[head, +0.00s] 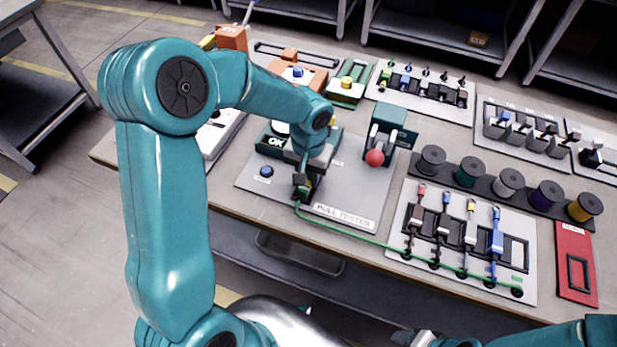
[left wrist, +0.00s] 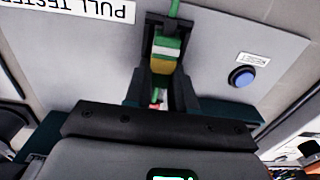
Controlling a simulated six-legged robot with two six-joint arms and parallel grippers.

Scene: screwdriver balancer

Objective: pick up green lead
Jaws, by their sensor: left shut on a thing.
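The green lead (head: 380,243) runs as a thin cable from the pull tester plate (head: 255,184) along the front of the lead board (head: 405,203) to its right end. My left gripper (head: 303,190) is low over the pull tester, shut on the lead's plug end. In the left wrist view the plug (left wrist: 163,58) shows green, white and yellow bands between the gripper fingers (left wrist: 163,92). A black bracket (left wrist: 152,20) surrounds the cable there; whether the plug sits in it, I cannot tell. My right gripper (head: 412,338) shows only partly at the bottom edge.
Red, blue, yellow and dark plugs stand on the lead board. Several spools (head: 468,172) line up behind it. A green block with a red knob (head: 375,157) stands right of my left gripper. A red tray (head: 575,262) lies at the right. A blue button (head: 266,171) is nearby.

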